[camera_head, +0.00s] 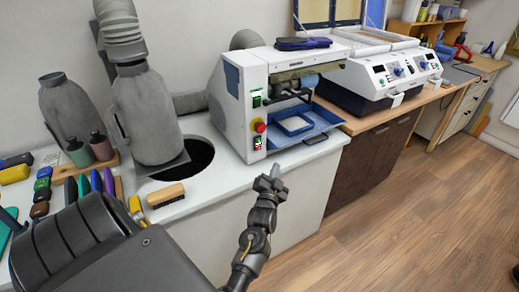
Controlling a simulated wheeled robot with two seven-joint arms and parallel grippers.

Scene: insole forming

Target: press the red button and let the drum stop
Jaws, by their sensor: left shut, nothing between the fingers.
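A white machine (229,107) stands on the counter. On its front post is a round red button (260,126) on a yellow base. My left gripper (272,177) is shut and empty. In the picture it is below and slightly right of the red button, apart from it, in front of the counter edge. My right gripper is not in view.
A wooden-backed brush (166,195) lies near the counter's front edge, beside a dark round hole (198,157) and a grey duct bottle (144,110). The wooden floor at right is clear.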

